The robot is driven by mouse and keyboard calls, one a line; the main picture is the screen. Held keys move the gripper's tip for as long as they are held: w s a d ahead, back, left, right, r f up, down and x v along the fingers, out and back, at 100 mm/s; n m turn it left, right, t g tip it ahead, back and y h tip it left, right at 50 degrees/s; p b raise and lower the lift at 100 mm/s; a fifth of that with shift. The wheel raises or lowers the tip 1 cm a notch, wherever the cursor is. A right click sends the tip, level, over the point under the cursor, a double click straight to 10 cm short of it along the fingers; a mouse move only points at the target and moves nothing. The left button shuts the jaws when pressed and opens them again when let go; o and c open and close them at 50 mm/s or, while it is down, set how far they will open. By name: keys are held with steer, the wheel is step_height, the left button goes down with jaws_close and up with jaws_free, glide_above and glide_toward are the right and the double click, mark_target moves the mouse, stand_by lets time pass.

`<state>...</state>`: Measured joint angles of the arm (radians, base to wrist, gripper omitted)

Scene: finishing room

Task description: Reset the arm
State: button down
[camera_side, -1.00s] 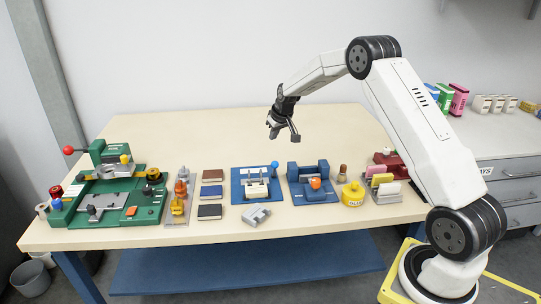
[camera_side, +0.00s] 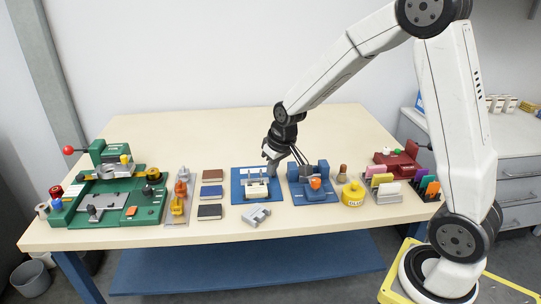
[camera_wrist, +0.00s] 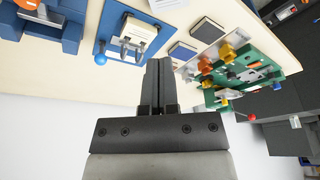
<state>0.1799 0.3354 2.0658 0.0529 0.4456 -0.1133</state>
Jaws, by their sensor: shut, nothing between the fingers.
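My gripper (camera_side: 268,158) hangs from my arm over the middle of the table, just behind the blue fixture with the cream block (camera_side: 256,190). In the wrist view the two dark fingers of my gripper (camera_wrist: 158,64) are pressed together with nothing between them. The blue fixture also shows in the wrist view (camera_wrist: 104,32), with its blue ball knob (camera_wrist: 100,59) left of the fingers. The gripper looks apart from the fixture, but its exact height is hard to judge.
A green machine (camera_side: 128,212) with a red knob stands at the left. Small books (camera_side: 211,191), a second blue fixture (camera_side: 318,195), a grey part (camera_side: 256,215), a yellow pot (camera_side: 353,194) and a card rack (camera_side: 385,196) line the front. The table's back (camera_side: 200,130) is clear.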

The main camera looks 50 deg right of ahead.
steer(key=s+a, duration=0.3)
steer(key=s, duration=0.4)
steer(key=s+a+f+n, duration=0.1)
steer(key=s+a, duration=0.3)
steer(key=s, duration=0.3)
steer(key=shift+s+a+f+g, duration=0.15)
steer(key=shift+s+a+g, duration=0.05)
steer(key=shift+s+g, duration=0.2)
